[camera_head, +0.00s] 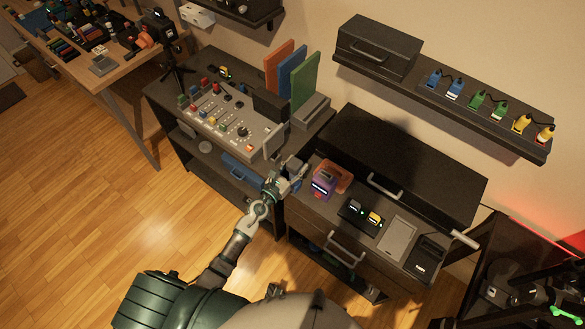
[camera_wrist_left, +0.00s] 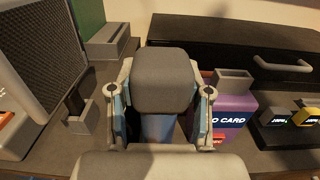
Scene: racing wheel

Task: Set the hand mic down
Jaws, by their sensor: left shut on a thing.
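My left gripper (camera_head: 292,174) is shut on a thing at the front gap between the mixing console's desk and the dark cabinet. I take the held thing to be the hand mic, but the fingers hide nearly all of it. My right gripper is not in view.
The mixing console (camera_head: 222,115) and a grey mesh-faced speaker (camera_wrist_left: 40,50) are to the left. A dark lidded case (camera_head: 400,165) is behind.

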